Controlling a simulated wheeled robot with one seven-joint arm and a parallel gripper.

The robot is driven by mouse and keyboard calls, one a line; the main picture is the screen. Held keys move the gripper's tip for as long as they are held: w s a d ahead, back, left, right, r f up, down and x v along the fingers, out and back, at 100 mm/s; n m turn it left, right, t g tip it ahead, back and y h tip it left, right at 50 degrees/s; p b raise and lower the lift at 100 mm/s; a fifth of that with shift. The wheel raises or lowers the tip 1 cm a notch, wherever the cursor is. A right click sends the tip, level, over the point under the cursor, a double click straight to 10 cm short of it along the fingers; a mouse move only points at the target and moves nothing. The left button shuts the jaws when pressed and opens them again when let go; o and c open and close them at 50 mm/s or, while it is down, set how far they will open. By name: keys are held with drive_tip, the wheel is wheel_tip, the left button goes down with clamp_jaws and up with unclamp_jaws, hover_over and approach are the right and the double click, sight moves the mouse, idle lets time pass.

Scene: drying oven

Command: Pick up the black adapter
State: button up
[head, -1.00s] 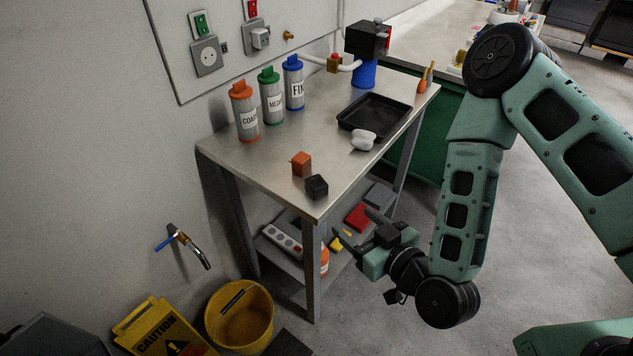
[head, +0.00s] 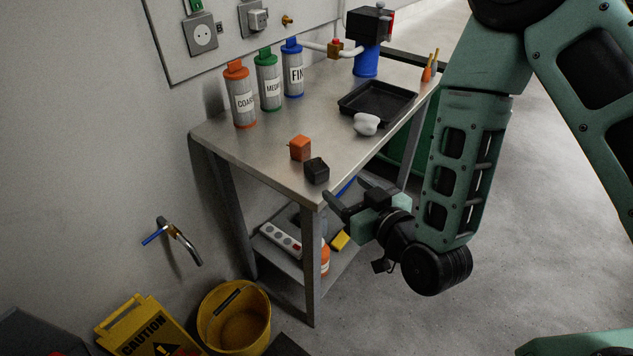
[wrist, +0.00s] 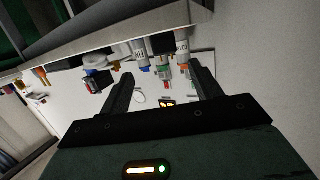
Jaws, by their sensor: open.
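The black adapter (head: 316,170) is a small dark cube near the front corner of the metal table (head: 240,142). An orange cube (head: 300,148) sits just behind it. My gripper (head: 346,192) is open and empty, off the table's right edge near the front corner. It is to the right of the adapter and apart from it, with its fingers pointing toward the table. In the wrist view, where the scene looks upside down, a dark block that looks like the adapter (wrist: 163,43) shows beyond the open fingers (wrist: 162,80).
Three labelled bottles (head: 268,80) stand along the wall. A black tray (head: 378,101) and a white lump (head: 366,124) lie farther back. A lower shelf holds a power strip (head: 281,239). A yellow bucket (head: 234,315) and caution sign (head: 138,327) stand on the floor at left.

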sight(322, 172)
drive_tip(key=shift+f+b+x, duration=0.15)
drive_tip(key=shift+b+x, duration=0.85)
drive_tip(key=shift+b, duration=1.2)
drive_tip(key=shift+f+b+x, duration=0.1)
drive_tip(key=shift+b+x, duration=0.9)
drive_tip(key=shift+b, duration=1.2)
drive_tip(key=shift+w+a+r, duration=0.15)
drive_tip(key=shift+w+r, duration=0.05)
drive_tip(key=shift+w, duration=0.05)
drive_tip(key=shift+w+a+f, duration=0.1)
drive_tip(key=shift+w+a, duration=0.15)
drive_tip(key=shift+w, duration=0.15)
drive_tip(key=shift+a+p+x, duration=0.2)
drive_tip(key=shift+p+x, duration=0.1)
drive_tip(key=shift+x, duration=1.2)
drive_tip(key=shift+a+p+x, duration=0.15)
drive_tip(key=shift+p+x, duration=0.15)
drive_tip(key=shift+x, duration=1.25)
drive_tip(key=shift+s, duration=0.25)
drive_tip(key=c, duration=1.1)
